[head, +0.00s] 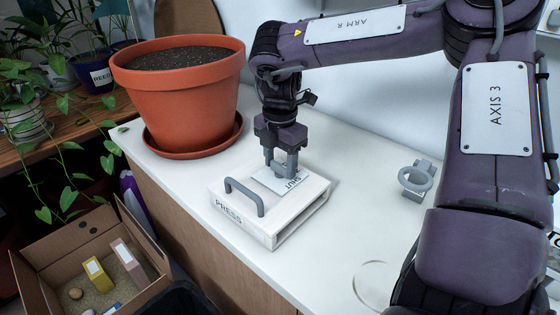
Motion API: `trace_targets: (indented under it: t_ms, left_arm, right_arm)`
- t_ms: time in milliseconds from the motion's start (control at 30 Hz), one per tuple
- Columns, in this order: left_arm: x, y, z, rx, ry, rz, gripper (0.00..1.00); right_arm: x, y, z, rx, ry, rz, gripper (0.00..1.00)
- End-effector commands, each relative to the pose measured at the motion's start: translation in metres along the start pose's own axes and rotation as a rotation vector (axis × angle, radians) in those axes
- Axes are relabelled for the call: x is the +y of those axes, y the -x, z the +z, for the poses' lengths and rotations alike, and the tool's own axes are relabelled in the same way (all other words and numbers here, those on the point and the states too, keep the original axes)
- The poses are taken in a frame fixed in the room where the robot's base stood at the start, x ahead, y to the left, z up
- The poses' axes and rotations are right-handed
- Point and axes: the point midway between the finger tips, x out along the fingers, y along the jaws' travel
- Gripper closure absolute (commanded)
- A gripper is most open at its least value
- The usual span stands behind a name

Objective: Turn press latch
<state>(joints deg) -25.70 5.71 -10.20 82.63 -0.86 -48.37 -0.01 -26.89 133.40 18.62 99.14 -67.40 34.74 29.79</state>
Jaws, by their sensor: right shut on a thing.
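The press (228,210) is a low white box lettered PRESS, standing on the white counter. A grey bar handle (244,196) is on its front left part. A pale plate (292,181) lettered SHUT lies on its top. My right gripper (280,172) points straight down over this plate, its fingers shut on a small grey part that I take to be the latch. The fingers hide most of that part, so I cannot tell which way it is turned. My left gripper is not in view.
A large terracotta pot (182,97) of soil stands in its saucer (194,154) behind and left of the press. A grey ring-shaped fitting (415,180) is to the right. A cardboard box (60,251) with packets is below left. The counter (330,262) is mostly clear.

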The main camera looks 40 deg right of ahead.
Motion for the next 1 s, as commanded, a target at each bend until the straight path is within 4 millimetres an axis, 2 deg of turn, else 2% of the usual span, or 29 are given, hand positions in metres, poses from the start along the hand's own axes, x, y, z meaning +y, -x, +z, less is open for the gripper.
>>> trace_targets:
  t_ms: [100, 133, 300, 633, 767, 900, 1000]
  left_arm:
    - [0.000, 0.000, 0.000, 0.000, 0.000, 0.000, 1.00]
    - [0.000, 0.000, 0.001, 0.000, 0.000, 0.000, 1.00]
    - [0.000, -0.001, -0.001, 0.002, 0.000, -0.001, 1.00]
    - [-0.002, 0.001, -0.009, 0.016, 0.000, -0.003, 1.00]
    - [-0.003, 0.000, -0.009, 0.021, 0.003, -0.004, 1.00]
    - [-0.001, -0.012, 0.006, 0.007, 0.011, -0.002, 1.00]
    - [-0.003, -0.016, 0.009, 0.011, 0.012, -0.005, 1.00]
  right_arm:
    - [0.001, 0.002, 0.001, -0.004, -0.004, 0.006, 0.72]
    - [0.001, 0.002, 0.001, -0.004, -0.004, 0.006, 0.47]
    - [0.001, 0.001, 0.001, -0.002, -0.002, 0.003, 0.27]
    - [0.001, 0.006, 0.001, -0.002, -0.001, 0.003, 0.27]
    - [0.001, 0.025, 0.001, -0.003, -0.001, 0.004, 0.27]
    - [0.001, 0.051, 0.001, -0.005, -0.002, 0.005, 0.27]
    - [0.001, 0.065, 0.001, -0.004, -0.002, 0.004, 0.27]
